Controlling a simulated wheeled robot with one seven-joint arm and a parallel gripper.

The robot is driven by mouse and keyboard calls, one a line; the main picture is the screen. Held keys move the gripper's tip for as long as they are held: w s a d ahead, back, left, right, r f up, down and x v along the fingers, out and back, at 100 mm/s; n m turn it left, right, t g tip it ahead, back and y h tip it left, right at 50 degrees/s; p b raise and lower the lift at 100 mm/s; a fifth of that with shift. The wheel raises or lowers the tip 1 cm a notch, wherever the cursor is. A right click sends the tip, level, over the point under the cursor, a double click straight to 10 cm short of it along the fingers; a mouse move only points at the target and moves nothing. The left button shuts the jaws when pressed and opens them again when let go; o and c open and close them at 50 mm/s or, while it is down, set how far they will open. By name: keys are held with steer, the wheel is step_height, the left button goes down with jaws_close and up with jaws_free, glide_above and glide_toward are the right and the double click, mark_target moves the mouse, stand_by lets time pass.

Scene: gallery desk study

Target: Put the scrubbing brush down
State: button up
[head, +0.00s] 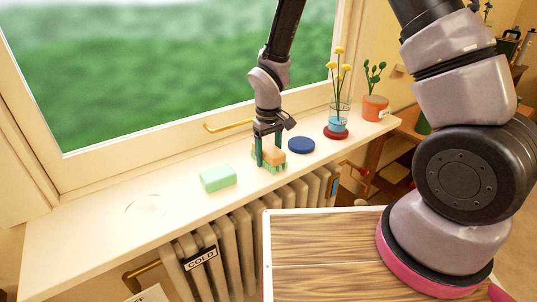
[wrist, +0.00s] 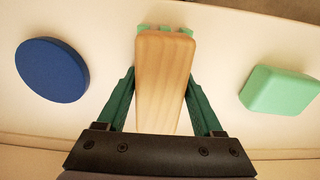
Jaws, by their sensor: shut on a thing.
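The scrubbing brush (wrist: 162,80) has a pale wooden back with green bristles showing at its far end in the wrist view. My gripper (wrist: 162,92) is shut on it, with one green finger along each side of the wood. In the head view my gripper (head: 270,150) is low over the window sill (head: 110,215), and the brush (head: 274,156) is between its fingers at sill level. The bristles look close to or touching the sill; I cannot tell which.
A green block (head: 218,178) lies on the sill left of the brush, and a dark blue disc (head: 301,145) lies right of it. Farther right are a glass with yellow flowers (head: 338,118) on a red disc and a potted cactus (head: 375,106). A radiator (head: 240,235) stands below.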

steer(key=shift+f, duration=0.2)
steer(key=o, duration=1.4)
steer(key=shift+o, duration=0.2)
steer(key=shift+s, duration=0.1)
